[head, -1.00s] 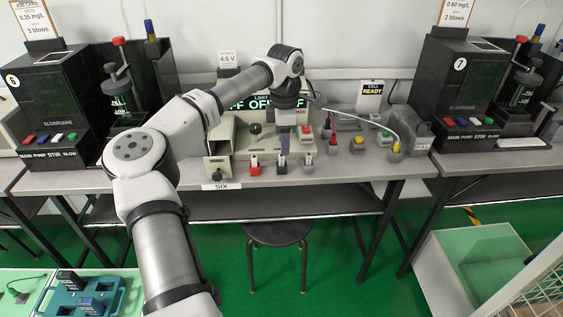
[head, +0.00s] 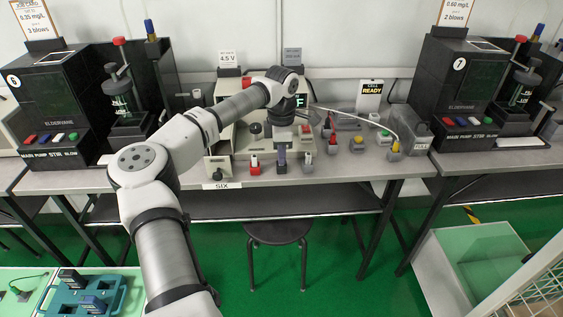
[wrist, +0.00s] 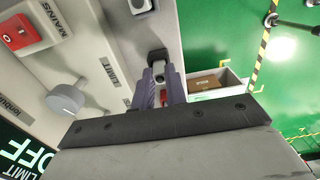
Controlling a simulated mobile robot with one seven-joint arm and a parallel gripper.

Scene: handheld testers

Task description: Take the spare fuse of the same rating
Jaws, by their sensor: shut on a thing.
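My gripper (head: 282,158) points down over the front row of small fuse blocks on the bench. Its purple-grey fingers (wrist: 160,84) are shut on a small pale piece (wrist: 158,69), apparently a fuse, in the wrist view. The fingers hide most of it, and I cannot read a rating. In the head view the fingertips are at a dark block (head: 281,169). A red block (head: 255,169) with a white top stands just left, and a grey block (head: 306,151) just right.
Black machines (head: 63,100) flank the bench. A stool (head: 277,233) stands in front.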

